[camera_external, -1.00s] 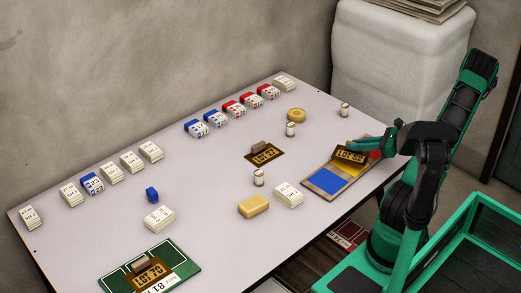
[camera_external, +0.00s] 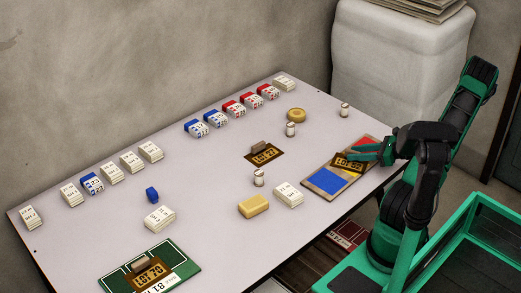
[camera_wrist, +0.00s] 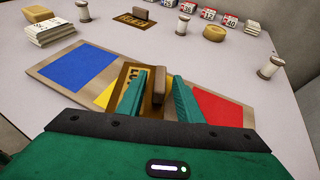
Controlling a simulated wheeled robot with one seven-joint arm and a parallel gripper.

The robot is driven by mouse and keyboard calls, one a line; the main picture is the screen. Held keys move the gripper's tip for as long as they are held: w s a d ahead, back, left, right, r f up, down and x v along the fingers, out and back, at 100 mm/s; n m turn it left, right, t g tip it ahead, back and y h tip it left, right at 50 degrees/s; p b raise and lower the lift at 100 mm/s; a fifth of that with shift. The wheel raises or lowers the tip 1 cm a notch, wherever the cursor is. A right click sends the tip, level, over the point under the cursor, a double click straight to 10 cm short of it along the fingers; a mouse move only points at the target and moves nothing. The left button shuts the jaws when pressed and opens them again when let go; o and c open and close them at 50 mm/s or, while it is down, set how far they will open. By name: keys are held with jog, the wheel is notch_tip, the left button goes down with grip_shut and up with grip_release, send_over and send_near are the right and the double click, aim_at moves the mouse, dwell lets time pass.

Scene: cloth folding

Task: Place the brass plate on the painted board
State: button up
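The painted board (camera_external: 312,187) has blue, yellow and red fields and lies near the table's right front edge; its blue field also shows in the wrist view (camera_wrist: 75,68). A brass plate (camera_external: 350,163) with dark lettering lies on the board's middle, over most of the yellow, between blue and red. Its brown handle block (camera_wrist: 158,88) stands up between my fingers. My gripper (camera_wrist: 160,98) is open around the handle, with a visible gap on each side.
Another brass plate (camera_external: 264,154) lies mid-table. A third (camera_external: 148,274) lies on a green board at the front left. White spools (camera_external: 259,178), a yellow block (camera_external: 254,206) and a paper stack (camera_external: 289,194) stand left of the painted board. Blue and red bundles line the back.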

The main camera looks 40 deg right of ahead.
jog(key=shift+r, duration=0.1)
jog(key=v, duration=1.1)
jog(key=shift+s+d, duration=0.15)
jog(key=shift+s, duration=0.05)
jog(key=shift+s+r, duration=0.1)
jog(key=shift+s, duration=0.05)
jog(key=a+n+g, duration=0.1)
jog(key=a+n, duration=0.1)
jog(key=w+a+n+g, duration=0.1)
jog(key=a+n+g, duration=0.1)
jog(key=a+n+g+y, duration=0.1)
jog(key=a+n, duration=0.1)
jog(key=shift+w+a+r+g, duration=0.3)
jog(key=shift+a+r, duration=0.05)
jog(key=shift+r, duration=0.05)
jog(key=s+a+r+n+g+h, duration=0.5)
jog(key=s+a+r+n+g, duration=0.3)
jog(key=s+a+r+n, duration=0.5)
jog(key=a+r+n, duration=0.2)
jog(key=a+n, duration=0.1)
jog(key=n, duration=0.3)
jog(key=shift+s+a+r+h, duration=0.15)
jog(key=shift+a+r+h, duration=0.05)
jog(key=shift+a+h, duration=0.2)
